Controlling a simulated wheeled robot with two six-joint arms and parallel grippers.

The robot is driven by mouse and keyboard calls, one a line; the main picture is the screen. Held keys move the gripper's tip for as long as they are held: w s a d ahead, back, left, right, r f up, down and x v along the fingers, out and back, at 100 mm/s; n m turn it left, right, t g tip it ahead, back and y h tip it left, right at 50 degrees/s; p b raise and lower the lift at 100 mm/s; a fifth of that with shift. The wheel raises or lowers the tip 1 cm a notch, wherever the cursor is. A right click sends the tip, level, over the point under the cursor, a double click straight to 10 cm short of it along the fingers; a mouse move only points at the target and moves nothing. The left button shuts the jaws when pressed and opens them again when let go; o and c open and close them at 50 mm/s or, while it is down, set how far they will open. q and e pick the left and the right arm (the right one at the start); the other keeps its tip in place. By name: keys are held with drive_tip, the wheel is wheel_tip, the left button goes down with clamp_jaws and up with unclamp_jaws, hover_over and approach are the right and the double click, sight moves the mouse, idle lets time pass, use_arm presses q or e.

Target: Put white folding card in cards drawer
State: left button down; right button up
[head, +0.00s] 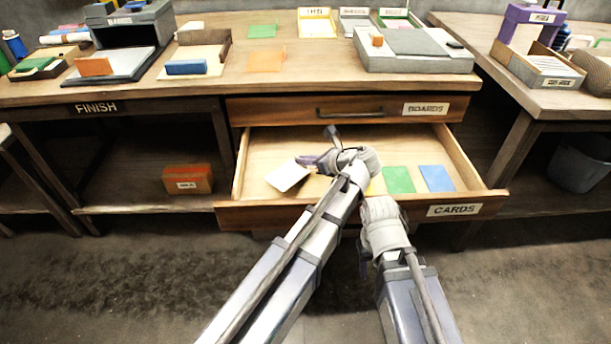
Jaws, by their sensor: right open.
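The white folding card (286,177) is over the left part of the open cards drawer (455,211), tilted. My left gripper (304,161) reaches into the drawer area from the front, with its purple fingers at the card's upper right edge. It appears shut on the card. Whether the card touches the drawer floor is hard to tell. My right gripper (383,207) is at the drawer's front edge, right of my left arm; its fingers are mostly hidden and it holds nothing visible. A green card (398,180) and a blue card (436,178) lie in the drawer's right part.
A yellow card, mostly hidden by my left arm, lies beside the green one. The boards drawer (290,111) above is shut. The tabletop (330,76) holds cards, blocks and a grey box (415,52). An orange box (188,179) sits on the lower left shelf.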

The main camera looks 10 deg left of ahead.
sight(305, 167)
use_arm(q)
drive_tip(key=shift+f+b, duration=1.8)
drive_tip(key=shift+f, duration=0.15)
drive_tip(key=c, duration=1.5)
unclamp_jaws()
drive_tip(key=shift+f, duration=0.1)
drive_tip(key=o, duration=0.5)
drive_tip(key=shift+c, duration=0.2)
drive_tip(key=shift+r, duration=0.2)
